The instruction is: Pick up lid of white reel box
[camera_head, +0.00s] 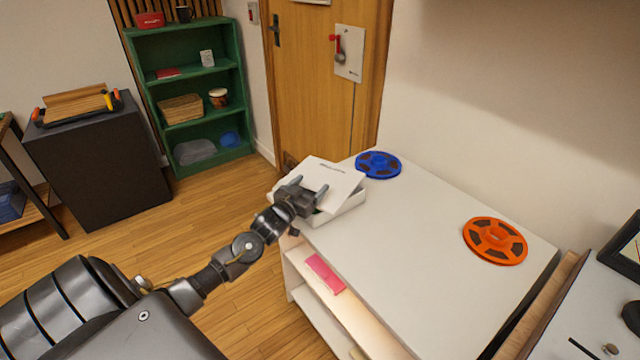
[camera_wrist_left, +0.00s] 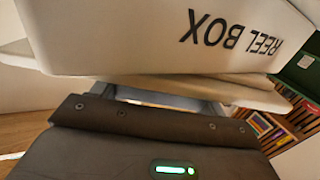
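The white reel box (camera_head: 346,211) sits on the back left corner of the white cabinet top. Its white lid (camera_head: 335,178) is on top, tilted and out of line with the box. In the left wrist view the lid (camera_wrist_left: 130,45) fills the upper part, with "REEL BOX" upside down, and a pale edge shows beneath it. My left gripper (camera_head: 309,185) is at the lid's near left side, its two fingers spread apart. I cannot tell whether they touch the lid. My right gripper is not in view.
A blue reel (camera_head: 378,165) lies just right of the box, and an orange reel (camera_head: 495,241) farther right on the white cabinet (camera_head: 420,240). A pink item (camera_head: 324,273) lies on the shelf below. The wall bounds the back; the cabinet top's middle is clear.

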